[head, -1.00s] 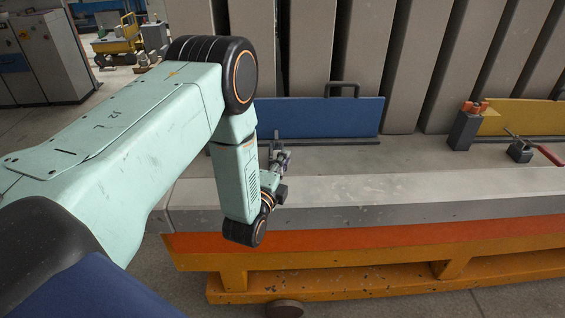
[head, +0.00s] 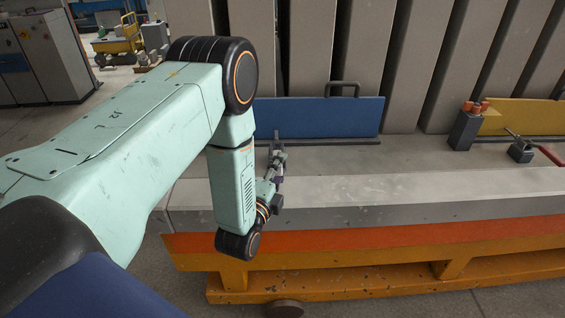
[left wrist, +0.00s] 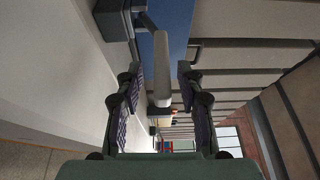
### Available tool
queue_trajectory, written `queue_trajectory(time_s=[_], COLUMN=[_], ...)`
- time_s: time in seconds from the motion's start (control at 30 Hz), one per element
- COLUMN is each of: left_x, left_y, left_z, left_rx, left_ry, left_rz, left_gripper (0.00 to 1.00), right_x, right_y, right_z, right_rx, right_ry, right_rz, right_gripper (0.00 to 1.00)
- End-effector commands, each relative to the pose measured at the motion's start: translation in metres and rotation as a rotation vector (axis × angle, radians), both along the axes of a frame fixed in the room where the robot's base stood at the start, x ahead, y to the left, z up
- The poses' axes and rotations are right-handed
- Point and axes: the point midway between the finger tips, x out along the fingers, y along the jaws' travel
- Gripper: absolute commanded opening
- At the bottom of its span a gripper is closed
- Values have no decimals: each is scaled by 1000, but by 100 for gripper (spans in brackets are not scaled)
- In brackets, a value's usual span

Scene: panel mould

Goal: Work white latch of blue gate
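The blue gate (head: 320,118) is an upright panel with a black handle on top, at the back of the mould bed. In the left wrist view its blue face (left wrist: 182,22) shows at the top. The white latch (left wrist: 161,65) is a pale bar in the left wrist view, lying between my spread fingertips, with a gap on each side. In the head view I cannot make it out; my arm and gripper cover that spot. My left gripper (head: 277,153) is open, in front of the gate's left part. It also shows in the left wrist view (left wrist: 161,82). My right gripper is not in view.
A yellow gate (head: 525,117) stands to the right, with a dark block with orange tops (head: 466,126) and a red-handled latch (head: 521,150) near it. Grey slabs (head: 360,60) rise behind. The concrete ledge (head: 400,190) in front is clear.

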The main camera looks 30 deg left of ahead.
Motion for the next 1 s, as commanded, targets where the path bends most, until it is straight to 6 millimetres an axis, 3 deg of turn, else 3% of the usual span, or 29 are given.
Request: queue_trajectory(time_s=[0.1, 0.3, 1.0], left_x=[-21, -42, -45], left_y=[-3, -7, -7], left_z=[-1, -1, -1], left_rx=[-1, 0, 0], left_ry=[4, 3, 0], left_rz=[0, -1, -1], left_gripper=[38, 38, 38], right_x=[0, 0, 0], right_y=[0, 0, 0], right_z=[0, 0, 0], right_rx=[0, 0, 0], right_ry=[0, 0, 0], right_rz=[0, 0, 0], right_gripper=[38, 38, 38])
